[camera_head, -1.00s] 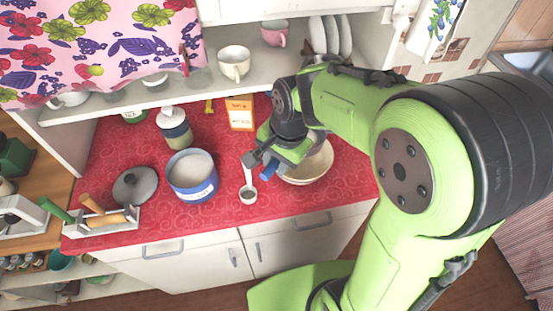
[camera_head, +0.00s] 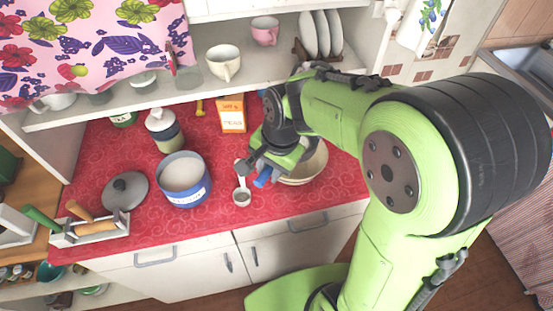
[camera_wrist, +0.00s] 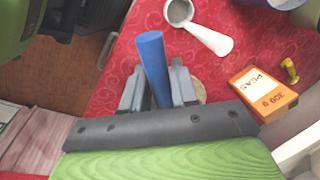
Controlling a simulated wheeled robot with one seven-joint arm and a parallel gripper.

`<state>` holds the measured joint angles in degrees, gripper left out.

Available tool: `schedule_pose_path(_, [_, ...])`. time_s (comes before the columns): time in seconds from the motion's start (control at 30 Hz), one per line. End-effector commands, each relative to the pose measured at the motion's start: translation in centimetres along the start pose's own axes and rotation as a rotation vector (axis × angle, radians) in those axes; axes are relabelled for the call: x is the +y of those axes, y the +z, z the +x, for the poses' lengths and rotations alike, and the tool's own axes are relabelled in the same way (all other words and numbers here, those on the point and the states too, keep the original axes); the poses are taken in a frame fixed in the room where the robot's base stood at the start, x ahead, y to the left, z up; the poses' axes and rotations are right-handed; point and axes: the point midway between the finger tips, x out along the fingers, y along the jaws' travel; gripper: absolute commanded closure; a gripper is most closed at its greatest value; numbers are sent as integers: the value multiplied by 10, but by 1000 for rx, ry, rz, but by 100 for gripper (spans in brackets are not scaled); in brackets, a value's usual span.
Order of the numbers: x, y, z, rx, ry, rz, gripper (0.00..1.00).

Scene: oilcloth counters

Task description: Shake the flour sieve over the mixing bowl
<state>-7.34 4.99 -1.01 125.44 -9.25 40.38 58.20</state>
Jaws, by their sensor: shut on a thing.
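My gripper (camera_head: 264,165) is shut on a blue handle, which shows between the two fingers in the wrist view (camera_wrist: 155,65) and as a short blue end in the head view (camera_head: 263,178). I take it for the sieve's handle; the sieve's head is hidden behind my gripper and arm. The cream mixing bowl (camera_head: 316,165) stands on the red counter, just right of my gripper and partly covered by it. Whether the sieve's head is over the bowl cannot be told.
A white scoop (camera_head: 242,197) lies just left of my gripper. A blue-and-white canister (camera_head: 184,180), a grey lid (camera_head: 125,190) and a lidded jar (camera_head: 165,131) stand further left. An orange peas box (camera_head: 232,114) stands behind. A shelf (camera_head: 150,97) with cups overhangs the back.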

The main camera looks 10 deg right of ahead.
Motion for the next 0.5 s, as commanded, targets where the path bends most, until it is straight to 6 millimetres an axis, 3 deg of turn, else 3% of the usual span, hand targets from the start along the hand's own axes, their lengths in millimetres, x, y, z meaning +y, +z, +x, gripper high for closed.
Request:
schedule_pose_path(0.13, [4, -1, -1, 2, -1, 2, 100])
schedule_pose_path(0.3, [27, -1, -6, 2, -2, 2, 100])
schedule_pose_path(0.5, [27, -1, -7, 1, -1, -1, 100])
